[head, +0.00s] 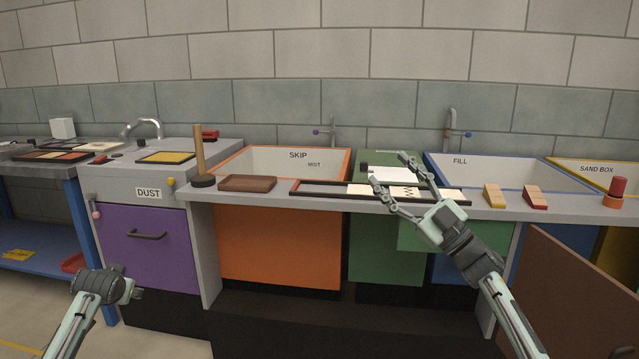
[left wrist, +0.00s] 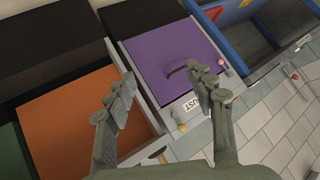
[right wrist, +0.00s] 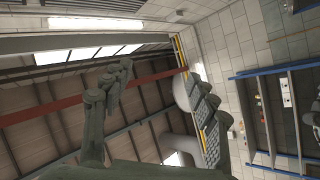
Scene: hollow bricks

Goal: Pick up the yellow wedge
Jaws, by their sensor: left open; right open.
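The yellow wedge (head: 494,196) sits on the grey counter in front of the FILL basin, at the right of the head view. A red wedge (head: 534,197) stands just to its right, with a small gap. My right gripper (head: 386,167) is open and empty, above the counter to the left of the yellow wedge and apart from it. In the right wrist view its fingers (right wrist: 160,90) point toward the ceiling and shelving. My left gripper is open and empty; its fingers show in the left wrist view (left wrist: 160,85), facing the purple door. The yellow wedge is outside both wrist views.
A black-framed tray (head: 300,187) with pale cards lies below my right gripper. A brown block (head: 247,183) and an upright wooden handle on a dark base (head: 199,158) stand at left. A red-and-orange cylinder (head: 615,192) stands right of the wedges. A brown panel (head: 580,290) juts at lower right.

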